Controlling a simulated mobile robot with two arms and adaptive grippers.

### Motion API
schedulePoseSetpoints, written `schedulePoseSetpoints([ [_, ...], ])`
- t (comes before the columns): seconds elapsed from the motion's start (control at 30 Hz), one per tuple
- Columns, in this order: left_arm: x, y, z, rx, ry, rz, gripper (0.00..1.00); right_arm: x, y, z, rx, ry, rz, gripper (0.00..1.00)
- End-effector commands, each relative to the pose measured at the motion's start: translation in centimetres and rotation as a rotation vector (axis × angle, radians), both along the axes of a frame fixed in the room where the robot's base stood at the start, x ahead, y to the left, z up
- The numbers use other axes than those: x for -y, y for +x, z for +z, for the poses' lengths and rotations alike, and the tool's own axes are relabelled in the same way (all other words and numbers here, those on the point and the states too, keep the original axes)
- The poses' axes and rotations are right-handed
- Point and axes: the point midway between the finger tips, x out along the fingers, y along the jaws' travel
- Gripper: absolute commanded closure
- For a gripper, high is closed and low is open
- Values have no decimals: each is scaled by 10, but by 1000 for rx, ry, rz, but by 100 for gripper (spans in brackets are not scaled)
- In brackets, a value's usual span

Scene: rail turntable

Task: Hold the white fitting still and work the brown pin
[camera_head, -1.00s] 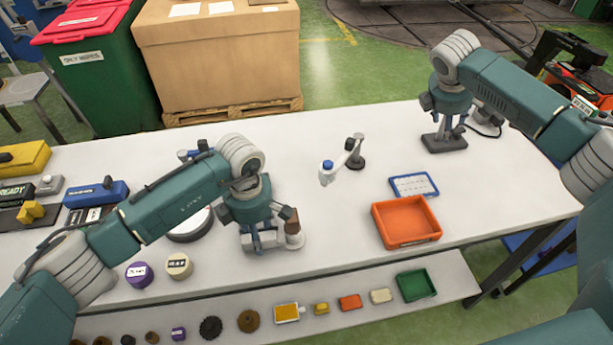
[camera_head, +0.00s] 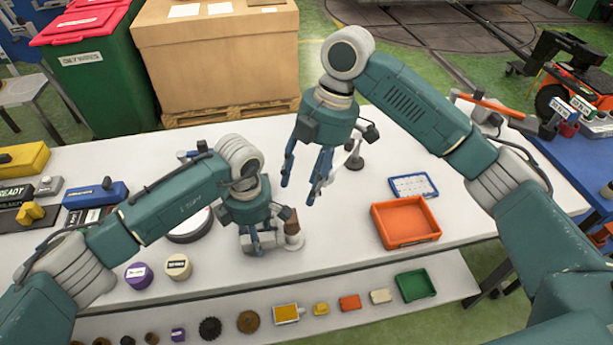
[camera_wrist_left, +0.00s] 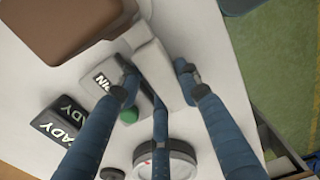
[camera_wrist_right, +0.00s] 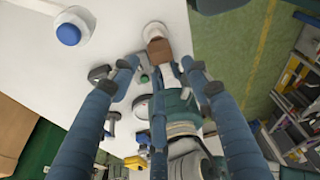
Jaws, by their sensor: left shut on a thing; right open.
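The white fitting (camera_head: 270,239) is on the bench left of centre. My left gripper (camera_head: 256,244) is shut on it from above; it also shows in the left wrist view (camera_wrist_left: 158,74). The brown pin (camera_head: 292,222) stands at the fitting's right end, above a round white part. The pin shows large at the top of the left wrist view (camera_wrist_left: 72,25) and at the upper middle of the right wrist view (camera_wrist_right: 159,50). My right gripper (camera_head: 299,190) is open and empty, above the bench behind the pin and apart from it.
A blue-capped white part (camera_wrist_right: 70,32) is near the right gripper, mostly hidden in the head view. An orange tray (camera_head: 405,238) and a blue-framed card (camera_head: 413,186) lie to the right. Purple and beige round pieces (camera_head: 178,266) lie at the front left. A lower shelf holds several small parts.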

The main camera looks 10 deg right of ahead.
Motion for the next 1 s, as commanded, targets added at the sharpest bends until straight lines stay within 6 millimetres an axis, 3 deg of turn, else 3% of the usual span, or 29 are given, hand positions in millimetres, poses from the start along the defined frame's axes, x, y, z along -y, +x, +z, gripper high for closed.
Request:
schedulePoseSetpoints([
  [0.6, 1, 0, 1, 1, -2, 0, 100, -26, -6, -97, -2, -1, 0, 53],
  [1.0, 1, 0, 1, 1, -2, 0, 100, -31, -6, -112, 2, -1, -1, 53],
])
